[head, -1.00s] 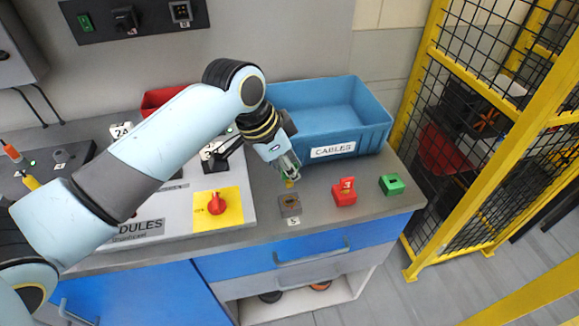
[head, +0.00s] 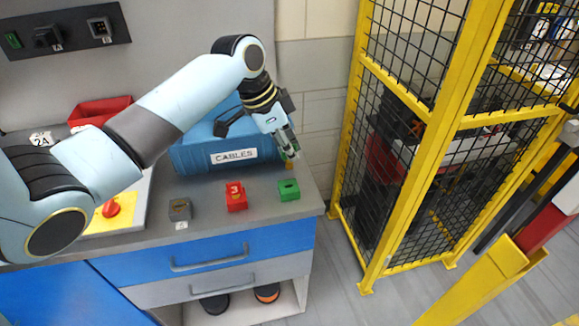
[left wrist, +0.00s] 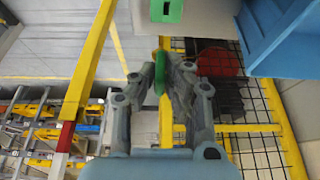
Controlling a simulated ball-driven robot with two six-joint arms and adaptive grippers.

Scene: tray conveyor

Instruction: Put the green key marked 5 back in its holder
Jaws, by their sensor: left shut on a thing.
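My left gripper (head: 288,153) is shut on the green key (left wrist: 160,73), which shows as a thin green piece between the fingertips in the left wrist view. The number on the key cannot be read. The gripper is in the air by the right end of the blue bin, behind and above the green holder (head: 289,190). The green holder is a small block with a dark, empty slot, at the right end of the worktop. It also shows at the top of the left wrist view (left wrist: 166,10). The key is apart from the holder. My right gripper is not in view.
A red holder (head: 236,197) marked 3 and a grey holder (head: 180,209) with a label stand left of the green one. The blue CABLES bin (head: 190,160) is behind them. A yellow-framed mesh fence (head: 362,150) stands right, beyond the worktop edge.

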